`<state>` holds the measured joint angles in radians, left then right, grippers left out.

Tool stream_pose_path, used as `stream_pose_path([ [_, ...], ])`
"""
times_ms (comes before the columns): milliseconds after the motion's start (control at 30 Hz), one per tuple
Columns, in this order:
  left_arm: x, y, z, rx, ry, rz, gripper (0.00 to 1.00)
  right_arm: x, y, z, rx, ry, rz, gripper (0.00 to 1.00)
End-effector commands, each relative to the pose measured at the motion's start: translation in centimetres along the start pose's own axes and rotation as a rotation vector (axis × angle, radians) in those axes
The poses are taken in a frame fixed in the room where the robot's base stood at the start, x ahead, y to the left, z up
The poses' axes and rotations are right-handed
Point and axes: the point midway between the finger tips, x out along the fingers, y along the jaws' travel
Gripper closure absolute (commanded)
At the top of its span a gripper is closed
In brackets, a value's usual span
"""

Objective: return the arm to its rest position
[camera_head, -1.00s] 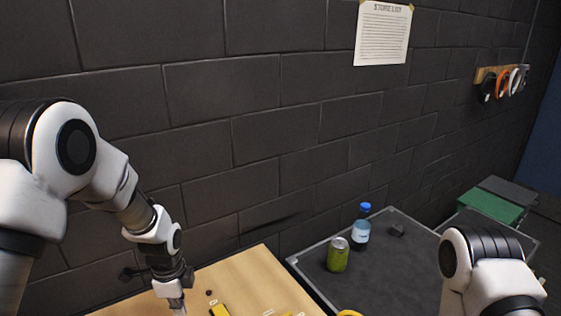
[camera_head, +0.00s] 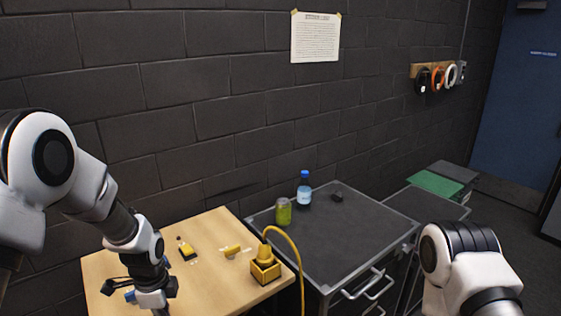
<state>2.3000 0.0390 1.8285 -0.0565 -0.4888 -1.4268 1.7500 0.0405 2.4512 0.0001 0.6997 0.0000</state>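My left arm comes in from the left and points down over the near left part of the wooden table (camera_head: 205,225).
A dark-topped cart (camera_head: 330,232) stands right of the table, carrying a green can (camera_head: 283,212), a blue-capped bottle (camera_head: 304,190) and a small dark item (camera_head: 337,196). Tape rolls (camera_head: 437,78) hang on the brick wall. A green case (camera_head: 436,183) lies farther right.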

Motion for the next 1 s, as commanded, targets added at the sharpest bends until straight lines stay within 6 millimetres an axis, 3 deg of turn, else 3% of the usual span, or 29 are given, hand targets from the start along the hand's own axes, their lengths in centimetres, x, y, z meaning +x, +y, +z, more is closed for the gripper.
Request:
stream_pose_path([
  [33,1.4,0.3,0.0,0.0,-0.002,0.014,1.0,0.7,0.0,-0.1,0.0,0.002,0.0,0.6],
  [267,5.9,2.2,0.3,0.0,-0.01,0.085,1.0,2.2,0.0,-0.1,-0.001,0.002,0.0,0.6],
  [567,14.7,9.1,0.9,-0.003,-0.028,0.259,1.0,5.0,0.0,-0.1,0.0,0.001,0.0,0.6],
  [667,19.5,13.2,1.3,-0.046,-0.038,0.325,1.0,6.9,0.0,-0.1,0.0,0.001,0.0,0.6],
  [767,25.4,19.2,1.8,-0.174,-0.064,0.381,1.0,9.3,0.1,-0.1,-0.001,0.001,0.0,0.6],
  [800,27.8,22.0,2.0,-0.266,-0.082,0.392,1.0,10.4,0.1,-0.1,-0.001,0.002,0.0,0.6],
  [900,32.3,29.1,2.6,-0.626,-0.136,0.35,1.0,12.7,0.1,-0.1,-0.001,0.001,0.0,0.6],
  [967,32.1,30.4,2.7,-0.868,-0.138,0.264,1.0,12.6,0.1,0.0,-0.001,0.0,0.0,0.6],
  [1000,31.3,30.0,2.7,-1.013,-0.118,0.195,1.0,12.1,0.1,0.0,-0.001,0.001,0.0,0.6],
])
